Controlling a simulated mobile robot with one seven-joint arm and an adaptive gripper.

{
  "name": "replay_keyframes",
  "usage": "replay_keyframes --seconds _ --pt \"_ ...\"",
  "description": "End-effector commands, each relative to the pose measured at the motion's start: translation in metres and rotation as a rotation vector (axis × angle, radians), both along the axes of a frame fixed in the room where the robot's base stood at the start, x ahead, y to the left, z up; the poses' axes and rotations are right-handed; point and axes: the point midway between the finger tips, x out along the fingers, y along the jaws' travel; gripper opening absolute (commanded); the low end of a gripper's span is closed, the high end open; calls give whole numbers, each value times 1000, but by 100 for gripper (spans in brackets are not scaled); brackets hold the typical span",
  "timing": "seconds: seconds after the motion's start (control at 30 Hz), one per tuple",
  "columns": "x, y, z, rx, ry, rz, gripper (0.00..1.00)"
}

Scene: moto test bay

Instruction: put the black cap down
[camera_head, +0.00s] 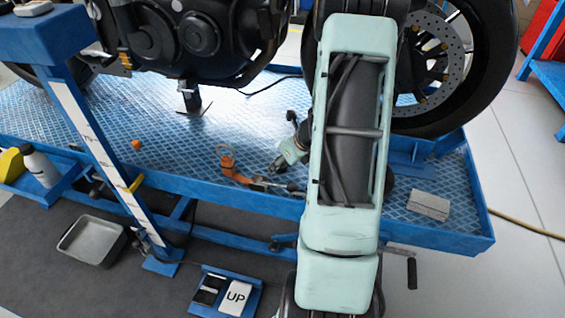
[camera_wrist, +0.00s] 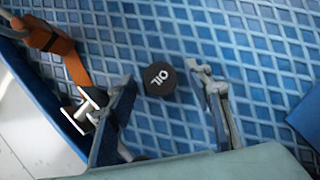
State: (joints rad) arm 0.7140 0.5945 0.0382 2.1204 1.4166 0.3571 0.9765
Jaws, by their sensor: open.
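The black cap (camera_wrist: 159,79), round and marked "OIL", appears to rest on the blue patterned platform (camera_wrist: 230,30) in the wrist view. My gripper (camera_wrist: 161,74) is open, with one finger on each side of the cap. Gaps show between the cap and both fingers. In the head view my gripper (camera_head: 276,167) is low over the platform (camera_head: 120,120), just left of my forearm. I cannot make out the cap in the head view.
An orange clamp (camera_head: 230,165) with a metal T-handle lies left of my gripper; it also shows in the wrist view (camera_wrist: 70,60). A grey block (camera_head: 428,205) lies right of my forearm. The motorcycle wheel (camera_head: 465,70) stands behind. A grey tray (camera_head: 92,240) is below the platform.

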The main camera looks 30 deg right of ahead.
Motion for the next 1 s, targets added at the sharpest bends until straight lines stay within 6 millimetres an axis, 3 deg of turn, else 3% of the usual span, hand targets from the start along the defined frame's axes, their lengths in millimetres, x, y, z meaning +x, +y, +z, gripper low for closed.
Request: replay_keyframes --seconds 0.6,1.0 --pt "-52 -8 98 -2 -1 -1 46" --pt "-60 -8 106 0 0 -1 46"
